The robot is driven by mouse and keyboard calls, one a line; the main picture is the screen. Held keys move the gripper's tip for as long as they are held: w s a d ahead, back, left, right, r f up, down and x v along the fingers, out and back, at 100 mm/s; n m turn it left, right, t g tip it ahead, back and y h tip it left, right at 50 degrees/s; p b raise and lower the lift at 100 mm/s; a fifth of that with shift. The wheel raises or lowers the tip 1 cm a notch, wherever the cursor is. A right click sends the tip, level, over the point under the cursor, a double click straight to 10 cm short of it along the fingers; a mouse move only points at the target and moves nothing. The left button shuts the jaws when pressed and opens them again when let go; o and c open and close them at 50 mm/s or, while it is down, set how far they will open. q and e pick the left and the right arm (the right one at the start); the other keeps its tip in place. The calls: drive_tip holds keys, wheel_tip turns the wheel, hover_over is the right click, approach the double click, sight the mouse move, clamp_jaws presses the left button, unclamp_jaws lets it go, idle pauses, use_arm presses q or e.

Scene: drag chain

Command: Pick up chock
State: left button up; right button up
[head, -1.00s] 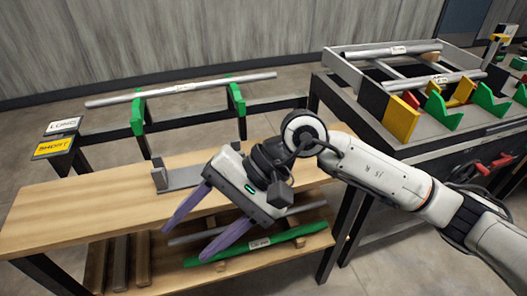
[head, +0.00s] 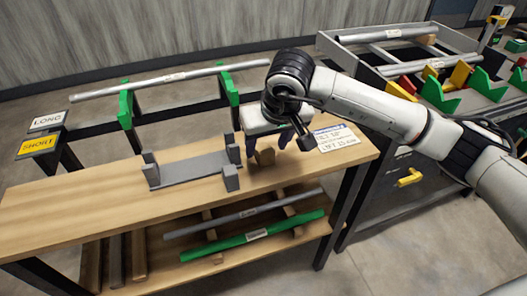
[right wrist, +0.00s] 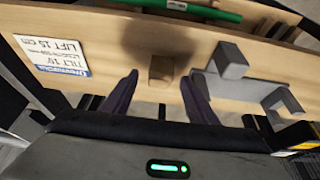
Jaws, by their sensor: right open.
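A small wooden block (head: 265,158), which looks like the chock, sits on the wooden tabletop beside the grey bracket. In the right wrist view the block (right wrist: 161,70) lies between the two fingertips, with a gap on each side. My right gripper (head: 272,147) is open and points down at the tabletop around the block. In the right wrist view its purple fingers (right wrist: 160,78) are spread and hold nothing. My left gripper is not in view.
The grey bracket (head: 190,169) stands just left of the block. A white tilt-and-lift card (head: 335,138) lies to its right. A long pipe (head: 165,80) rests on green supports behind. Pipes (head: 240,215) lie on the lower shelf. The left tabletop is clear.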

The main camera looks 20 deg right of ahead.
sight(265, 149)
drive_tip(key=x, duration=0.3)
drive_tip(key=shift+w, duration=0.1)
drive_tip(key=shift+c, duration=0.4)
drive_tip(key=c, duration=1)
drive_tip(key=shift+c, duration=0.2)
drive_tip(key=shift+r, duration=0.1)
wheel_tip(265, 149, up, 10)
drive_tip(key=shift+f, duration=0.1)
